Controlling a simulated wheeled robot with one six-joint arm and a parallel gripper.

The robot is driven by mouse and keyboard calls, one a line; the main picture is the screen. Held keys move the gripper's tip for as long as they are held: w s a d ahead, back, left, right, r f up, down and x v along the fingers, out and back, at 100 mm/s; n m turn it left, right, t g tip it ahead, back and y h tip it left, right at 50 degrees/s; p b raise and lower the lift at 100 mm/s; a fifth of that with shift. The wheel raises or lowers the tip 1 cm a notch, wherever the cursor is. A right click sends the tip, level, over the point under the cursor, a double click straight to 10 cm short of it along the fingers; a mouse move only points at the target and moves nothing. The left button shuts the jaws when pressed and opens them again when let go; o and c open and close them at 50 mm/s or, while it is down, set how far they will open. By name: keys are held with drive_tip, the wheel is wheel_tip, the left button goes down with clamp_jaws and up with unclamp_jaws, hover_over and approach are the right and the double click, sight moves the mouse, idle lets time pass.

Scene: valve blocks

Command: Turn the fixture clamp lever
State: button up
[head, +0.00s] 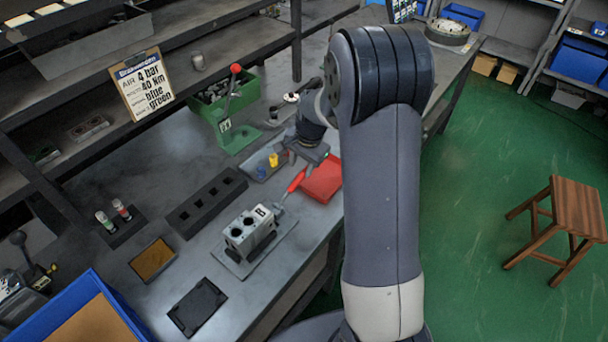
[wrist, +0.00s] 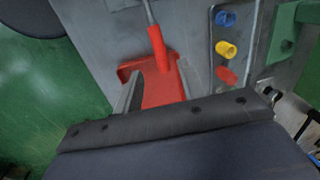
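The clamp lever has a red handle (head: 297,181) on a thin metal rod and sticks out from the fixture plate (head: 240,262), which carries a grey valve block (head: 248,232) marked B. My gripper (head: 298,158) is beyond the handle's end in the head view, partly hidden by my arm. In the wrist view the red handle (wrist: 158,46) points toward my gripper (wrist: 158,75). Its two grey fingers are spread apart, with the handle's lower end in line with the gap. I cannot tell whether they touch it. The clamp itself is hidden in the wrist view.
A red tray (head: 323,182) lies under the gripper area. Beside it a metal tray (wrist: 218,48) holds blue, yellow and red caps. A green lever press (head: 232,135), a black holed rack (head: 207,201) and a dark plate (head: 197,307) stand on the bench.

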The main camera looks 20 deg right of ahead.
sight(298, 179)
drive_tip(key=f, duration=0.4)
drive_tip(key=w+a+f+p, duration=0.1)
drive_tip(key=f, duration=0.1)
drive_tip(key=shift+f, duration=0.4)
drive_tip(key=shift+d, duration=0.1)
clamp_jaws()
